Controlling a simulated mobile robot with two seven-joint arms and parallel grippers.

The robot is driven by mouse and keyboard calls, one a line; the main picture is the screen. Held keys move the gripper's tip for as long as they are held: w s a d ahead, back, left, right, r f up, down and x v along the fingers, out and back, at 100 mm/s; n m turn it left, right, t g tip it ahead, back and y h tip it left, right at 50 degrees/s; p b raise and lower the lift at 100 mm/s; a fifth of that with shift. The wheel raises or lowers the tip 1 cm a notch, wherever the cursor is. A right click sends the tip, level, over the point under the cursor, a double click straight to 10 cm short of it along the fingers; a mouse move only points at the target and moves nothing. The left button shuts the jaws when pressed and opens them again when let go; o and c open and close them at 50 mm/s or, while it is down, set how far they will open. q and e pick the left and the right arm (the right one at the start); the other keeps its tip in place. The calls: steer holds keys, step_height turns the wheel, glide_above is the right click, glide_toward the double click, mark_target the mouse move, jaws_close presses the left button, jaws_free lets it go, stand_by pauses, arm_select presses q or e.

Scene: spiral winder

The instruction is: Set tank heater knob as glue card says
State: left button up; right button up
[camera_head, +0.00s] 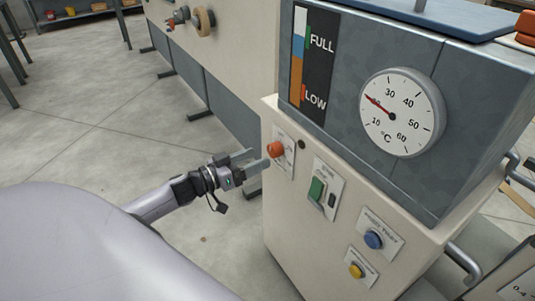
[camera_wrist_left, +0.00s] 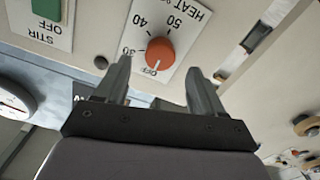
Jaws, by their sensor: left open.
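The orange-red heater knob (camera_head: 274,149) sits on a white plate at the upper left of the tank's cream front panel. In the left wrist view the knob (camera_wrist_left: 160,52) shows marks OFF, 30, 40 and 50 with HEAT beside them. My left gripper (camera_head: 252,161) is open just in front of the knob. In the wrist view its two fingers stand either side of the knob's lower part, with no contact visible. The dial gauge (camera_head: 402,112) has a red needle between 10 and 30. I cannot identify a glue card.
Right of the knob are a green STIR switch (camera_head: 316,190), a blue button (camera_head: 373,239) and a yellow button (camera_head: 356,271). A FULL/LOW level gauge (camera_head: 307,62) is above. A partly cut-off sign (camera_head: 519,289) is at lower right.

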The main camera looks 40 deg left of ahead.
mark_target(271, 153)
arm_select(q)
steer(key=shift+b+x, duration=0.35)
steer(key=shift+x, duration=2.05)
steer(key=c, duration=1.1)
